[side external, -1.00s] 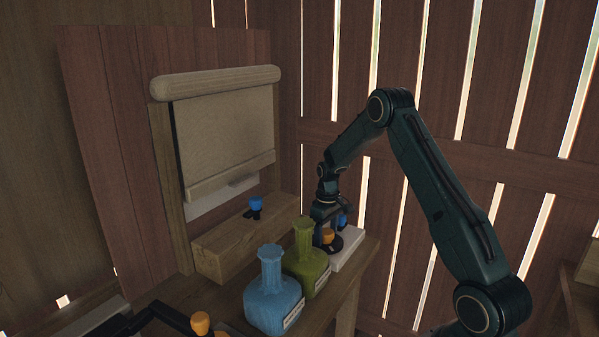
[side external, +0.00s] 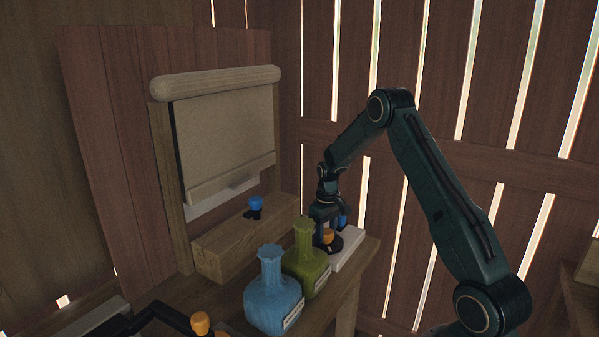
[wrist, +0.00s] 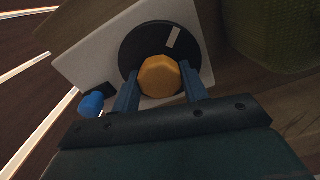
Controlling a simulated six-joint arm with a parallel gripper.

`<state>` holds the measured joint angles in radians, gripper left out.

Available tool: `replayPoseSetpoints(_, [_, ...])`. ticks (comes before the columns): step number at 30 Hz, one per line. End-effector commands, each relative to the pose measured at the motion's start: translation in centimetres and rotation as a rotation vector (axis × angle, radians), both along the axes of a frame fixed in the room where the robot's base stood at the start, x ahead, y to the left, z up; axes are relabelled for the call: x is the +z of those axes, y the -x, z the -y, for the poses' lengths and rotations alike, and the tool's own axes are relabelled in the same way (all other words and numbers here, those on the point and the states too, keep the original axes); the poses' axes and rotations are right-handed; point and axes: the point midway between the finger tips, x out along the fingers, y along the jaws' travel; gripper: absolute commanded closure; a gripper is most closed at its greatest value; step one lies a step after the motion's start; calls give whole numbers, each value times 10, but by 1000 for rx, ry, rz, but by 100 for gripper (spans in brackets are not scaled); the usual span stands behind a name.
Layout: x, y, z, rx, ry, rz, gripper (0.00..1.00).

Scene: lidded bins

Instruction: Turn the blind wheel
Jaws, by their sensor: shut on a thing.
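The wheel is a dark disc (wrist: 188,52) with a white mark, set on a white plate (wrist: 85,62). An orange knob (wrist: 160,76) stands at its middle. In the wrist view the two blue fingers of my gripper (wrist: 161,88) are shut on the knob, one on each side. In the side external view my gripper (side external: 327,228) points down over the wheel at the table's right, and the orange knob (side external: 328,237) shows partly. The beige blind (side external: 228,135) hangs from its roller (side external: 215,82), with its bottom bar (side external: 230,178) near the foot of the window.
A green bottle (side external: 306,262) and a blue bottle (side external: 271,298) stand close left of the wheel. A blue-topped lever (side external: 254,203) sits on a wooden box (side external: 235,245) below the blind. A small blue knob (wrist: 91,104) is beside the plate. Another orange knob (side external: 201,322) is at the front.

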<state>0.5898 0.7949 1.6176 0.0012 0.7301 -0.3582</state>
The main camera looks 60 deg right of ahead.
Motion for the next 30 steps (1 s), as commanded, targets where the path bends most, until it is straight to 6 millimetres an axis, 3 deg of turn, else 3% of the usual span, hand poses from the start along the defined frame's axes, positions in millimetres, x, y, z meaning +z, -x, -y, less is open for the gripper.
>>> replayPoseSetpoints(30, [0,0,1,-910,1,4,79])
